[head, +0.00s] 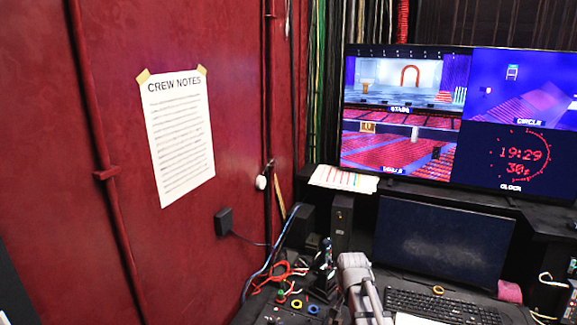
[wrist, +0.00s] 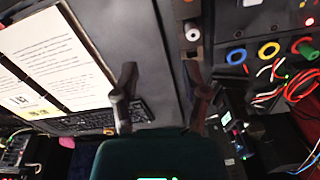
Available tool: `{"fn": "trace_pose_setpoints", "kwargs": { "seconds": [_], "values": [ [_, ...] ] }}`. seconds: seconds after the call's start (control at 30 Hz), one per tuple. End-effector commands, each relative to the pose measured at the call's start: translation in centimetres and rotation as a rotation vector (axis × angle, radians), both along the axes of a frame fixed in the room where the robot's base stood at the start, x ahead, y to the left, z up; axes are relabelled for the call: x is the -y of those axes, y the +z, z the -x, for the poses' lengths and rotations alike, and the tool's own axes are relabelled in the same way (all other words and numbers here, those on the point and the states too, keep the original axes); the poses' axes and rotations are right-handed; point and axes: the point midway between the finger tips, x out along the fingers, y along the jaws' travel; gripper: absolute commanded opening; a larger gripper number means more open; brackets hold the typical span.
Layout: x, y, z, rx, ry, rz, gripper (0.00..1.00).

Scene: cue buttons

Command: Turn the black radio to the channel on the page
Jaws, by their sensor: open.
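My gripper (wrist: 160,78) is open in the wrist view, with nothing between its two dark fingers, above the desk. In the head view its grey arm (head: 358,280) reaches over the desk, and I cannot make out the fingertips. A dark upright device (head: 325,256) stands among cables left of the arm. It may be the black radio, but I cannot tell, and no channel is readable. A ring-bound printed page (wrist: 45,58) lies left of the gripper in the wrist view; its text is too small to read. A "CREW NOTES" page (head: 180,130) is taped to the red wall; its lines are unreadable.
A panel with coloured ring sockets (wrist: 268,50) is right of the gripper, with loose red and white cables (wrist: 300,85). A keyboard (head: 440,305) and dark monitor (head: 440,238) stand right of the arm. A large screen (head: 455,115) is behind.

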Motion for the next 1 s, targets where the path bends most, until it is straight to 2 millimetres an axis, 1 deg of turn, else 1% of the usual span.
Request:
{"fn": "trace_pose_setpoints", "kwargs": {
  "seconds": [0.03,0.2,0.3,0.4,0.57,1.0],
  "values": [
    [0.0,-1.5,2.2,0.000,0.065,0.000,0.57],
    [-0.1,-3.8,6.7,0.000,0.303,0.000,0.57],
    [-0.1,-4.8,8.7,-0.001,0.420,0.001,0.57],
    [-0.1,-5.5,10.2,-0.001,0.507,0.001,0.57],
    [-0.1,-5.8,11.1,-0.001,0.579,0.000,0.57],
    [-0.1,-5.8,11.1,-0.001,0.588,0.000,0.57]
  ]
}}
